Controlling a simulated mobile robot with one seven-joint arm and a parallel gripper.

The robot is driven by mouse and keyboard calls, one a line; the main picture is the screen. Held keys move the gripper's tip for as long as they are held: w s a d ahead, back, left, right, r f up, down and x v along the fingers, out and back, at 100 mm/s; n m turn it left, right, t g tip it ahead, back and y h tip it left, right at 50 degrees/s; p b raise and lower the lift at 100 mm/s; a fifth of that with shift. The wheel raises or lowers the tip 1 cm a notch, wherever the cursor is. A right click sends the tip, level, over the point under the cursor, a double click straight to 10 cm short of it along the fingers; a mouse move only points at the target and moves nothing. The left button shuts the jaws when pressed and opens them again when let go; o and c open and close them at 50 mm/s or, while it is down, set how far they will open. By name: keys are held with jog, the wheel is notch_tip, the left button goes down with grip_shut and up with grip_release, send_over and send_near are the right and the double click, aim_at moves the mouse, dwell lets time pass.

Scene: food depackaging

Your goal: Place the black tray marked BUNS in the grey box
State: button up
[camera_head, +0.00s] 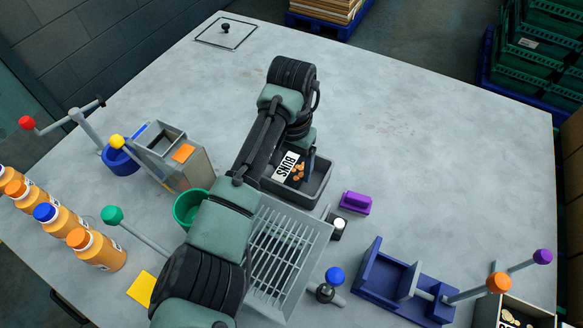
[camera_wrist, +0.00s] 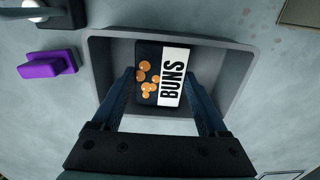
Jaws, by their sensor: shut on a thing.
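The black tray marked BUNS (camera_wrist: 148,54) has a white label and orange-brown buns pictured on it. It also shows in the head view (camera_head: 290,168), partly behind my arm. My gripper (camera_wrist: 161,82) is shut on the tray, with one finger along each side. The tray is within the outline of the grey box (camera_wrist: 232,75), inside its walls as seen from the wrist. The grey box (camera_head: 321,185) stands on the table in the head view. I cannot tell whether the tray touches the box floor.
A purple block (camera_head: 355,203) and a small dark-and-white item (camera_head: 338,228) are right of the box. A slotted grey grate (camera_head: 280,250) and a green cup (camera_head: 188,207) are in front. A blue fixture (camera_head: 390,280) stands at right. The table's far right is clear.

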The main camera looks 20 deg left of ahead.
aim_at(292, 169)
jog(key=shift+f, duration=0.95)
jog(key=shift+f, duration=0.15)
jog(key=o, duration=1.3)
notch_tip(292, 169, up, 12)
jog(key=shift+r+p, duration=0.2)
jog(key=shift+p, duration=0.15)
